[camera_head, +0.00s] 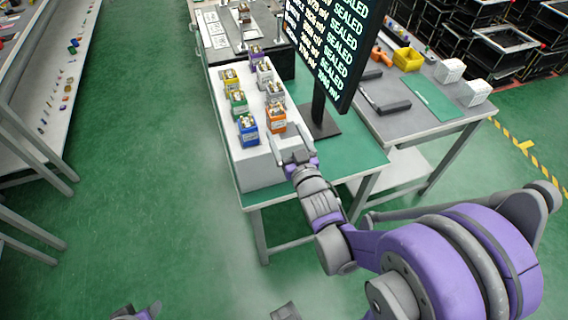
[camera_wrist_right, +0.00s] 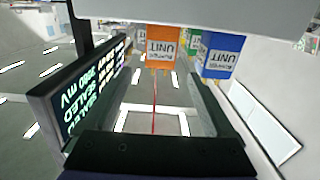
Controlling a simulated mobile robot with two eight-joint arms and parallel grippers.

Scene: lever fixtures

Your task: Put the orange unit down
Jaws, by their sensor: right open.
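The orange unit (camera_head: 275,119) is a small box with a white label. It stands upright on the white raised block (camera_head: 262,165), near its front, to the right of the blue unit (camera_head: 248,131). In the wrist view, which is upside down, the orange unit (camera_wrist_right: 162,48) hangs from the white surface beside the blue unit (camera_wrist_right: 221,55). My right gripper (camera_head: 291,145) is open and empty, just in front of the orange unit. Its fingers (camera_wrist_right: 160,90) are spread apart with nothing between them, and the unit appears beyond them.
Yellow (camera_head: 230,77), green (camera_head: 237,102), grey and purple units stand farther back on the block. A black screen (camera_head: 335,45) on a stand rises close to the right of the block. A side table (camera_head: 425,125) with tools stands at right.

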